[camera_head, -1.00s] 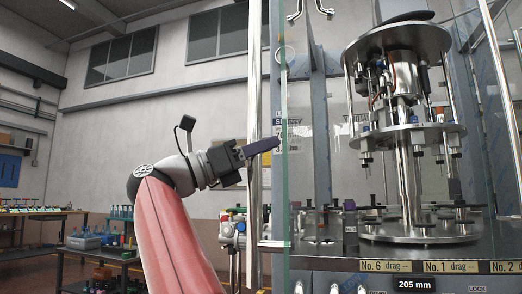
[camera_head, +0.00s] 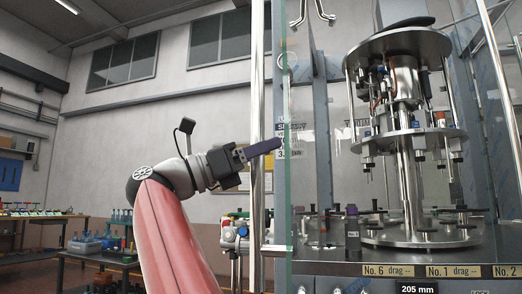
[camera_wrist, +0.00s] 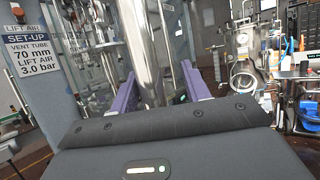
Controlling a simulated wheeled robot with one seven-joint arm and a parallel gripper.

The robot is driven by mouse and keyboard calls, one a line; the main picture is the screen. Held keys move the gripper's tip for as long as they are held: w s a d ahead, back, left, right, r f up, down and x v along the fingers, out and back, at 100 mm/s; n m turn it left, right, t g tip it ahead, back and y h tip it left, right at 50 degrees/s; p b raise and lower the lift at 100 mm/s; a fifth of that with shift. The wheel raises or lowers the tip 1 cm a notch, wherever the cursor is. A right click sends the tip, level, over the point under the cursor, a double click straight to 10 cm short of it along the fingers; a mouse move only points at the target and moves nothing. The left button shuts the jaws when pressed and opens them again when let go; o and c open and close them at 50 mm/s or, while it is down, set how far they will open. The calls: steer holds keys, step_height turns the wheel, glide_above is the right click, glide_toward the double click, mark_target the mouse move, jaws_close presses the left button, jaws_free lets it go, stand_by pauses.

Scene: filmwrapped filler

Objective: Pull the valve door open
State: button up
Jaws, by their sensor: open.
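The clear glass door (camera_head: 288,210) of the filler stands upright in the head view, its greenish edge showing. A vertical steel bar (camera_head: 258,80) stands just left of that edge. My gripper (camera_head: 277,146) reaches from the left, its purple fingers crossing in front of the bar and the glass edge at mid height. In the wrist view my gripper (camera_wrist: 160,95) has its two purple fingers apart, with a shiny vertical steel bar (camera_wrist: 148,45) between them. I cannot tell whether the fingers touch the bar.
The filler's round steel carousel (camera_head: 405,140) stands behind the glass at right. A grey column with a set-up label (camera_wrist: 25,48) is at left in the wrist view. Benches with bottles (camera_head: 100,245) stand at far left, with open floor near them.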

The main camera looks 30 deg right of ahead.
steer(key=v, duration=0.7)
steer(key=shift+a+b, duration=0.35)
steer(key=shift+a, duration=0.05)
steer(key=shift+w, duration=0.1)
